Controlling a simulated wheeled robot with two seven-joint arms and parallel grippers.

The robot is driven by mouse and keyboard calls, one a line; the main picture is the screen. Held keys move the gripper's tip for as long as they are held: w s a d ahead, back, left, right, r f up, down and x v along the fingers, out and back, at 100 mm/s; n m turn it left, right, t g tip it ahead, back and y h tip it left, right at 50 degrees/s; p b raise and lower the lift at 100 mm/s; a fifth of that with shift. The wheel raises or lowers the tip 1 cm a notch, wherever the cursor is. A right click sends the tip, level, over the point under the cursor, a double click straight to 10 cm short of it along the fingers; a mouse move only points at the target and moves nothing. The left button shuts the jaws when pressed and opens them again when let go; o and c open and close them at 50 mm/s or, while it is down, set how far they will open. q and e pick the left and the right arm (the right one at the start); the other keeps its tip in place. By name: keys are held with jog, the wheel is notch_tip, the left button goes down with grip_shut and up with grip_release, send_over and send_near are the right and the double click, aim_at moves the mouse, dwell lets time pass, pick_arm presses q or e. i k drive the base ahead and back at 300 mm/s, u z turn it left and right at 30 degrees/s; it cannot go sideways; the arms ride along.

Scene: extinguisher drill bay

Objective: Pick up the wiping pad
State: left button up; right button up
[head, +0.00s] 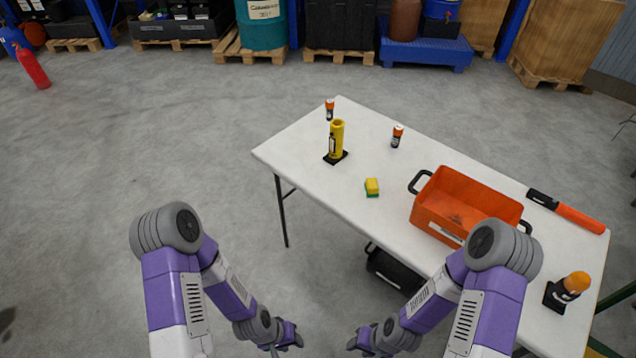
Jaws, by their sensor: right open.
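The wiping pad (372,187), a small yellow block with a green underside, lies on the white table (310,150), left of the orange crate. My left gripper (291,340) is low at the bottom of the view, in front of the table and well short of the pad; its fingers are too small to read. My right gripper (358,341) is also low, below the pad in the picture, open and apart from it. Nothing hides the pad.
A yellow cylinder on a black base (337,141) and two small orange-black canisters (397,136) (329,110) stand behind the pad. The orange crate (451,237), an orange-black baton (565,210) and an orange-topped beacon (569,290) are to the right. A black case (395,270) is under the table.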

aim_at(371, 186)
jog(key=u, duration=1.35)
jog(key=i, duration=1.65)
jog(key=z, duration=1.35)
